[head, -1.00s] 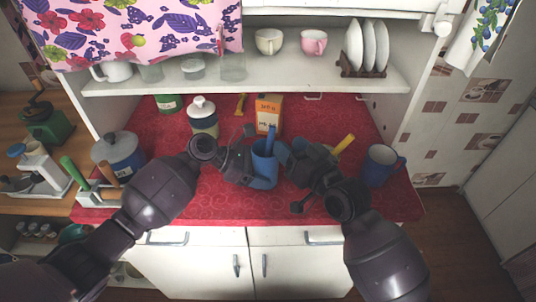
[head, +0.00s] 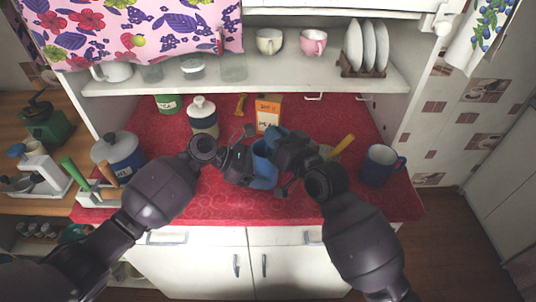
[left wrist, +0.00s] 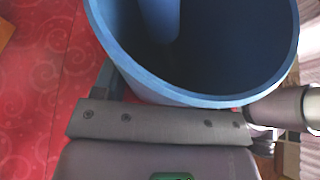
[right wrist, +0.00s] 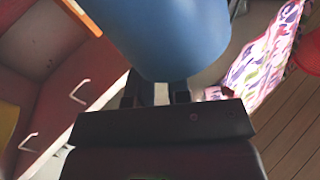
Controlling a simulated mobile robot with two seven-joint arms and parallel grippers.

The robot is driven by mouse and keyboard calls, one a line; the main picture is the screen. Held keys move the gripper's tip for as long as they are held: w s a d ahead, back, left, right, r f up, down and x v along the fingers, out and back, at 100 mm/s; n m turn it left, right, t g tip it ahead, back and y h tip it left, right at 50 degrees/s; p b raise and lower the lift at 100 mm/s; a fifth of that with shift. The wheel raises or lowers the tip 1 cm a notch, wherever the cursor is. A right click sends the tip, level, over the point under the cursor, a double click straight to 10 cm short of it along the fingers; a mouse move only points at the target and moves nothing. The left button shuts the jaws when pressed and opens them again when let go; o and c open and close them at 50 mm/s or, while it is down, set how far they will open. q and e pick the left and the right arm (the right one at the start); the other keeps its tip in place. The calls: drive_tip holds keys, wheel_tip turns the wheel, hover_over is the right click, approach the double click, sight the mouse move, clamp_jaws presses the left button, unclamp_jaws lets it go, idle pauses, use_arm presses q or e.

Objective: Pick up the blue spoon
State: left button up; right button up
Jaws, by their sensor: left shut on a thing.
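A blue cup (head: 263,176) stands on the red counter; its open top shows large in the left wrist view (left wrist: 190,98). My left gripper (head: 250,165) is shut on the cup, with fingers on its outside. A blue spoon stands in the cup; part of it shows inside in the left wrist view (left wrist: 160,18). My right gripper (head: 280,145) is at the spoon's upper part, just above the cup. In the right wrist view a broad blue surface (right wrist: 180,40), apparently the spoon, fills the space before the fingers and hides whether they grip it.
An orange-and-white box (head: 268,112) stands just behind the cup, and a white-lidded jar (head: 203,115) is behind left. A blue mug (head: 380,165) stands at the right. A yellow handle (head: 344,143) shows beside my right gripper. The front of the counter is clear.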

clamp_jaws()
wheel_tip(320, 180, up, 18)
idle(0.5)
use_arm(q)
drive_tip(key=o, duration=0.8)
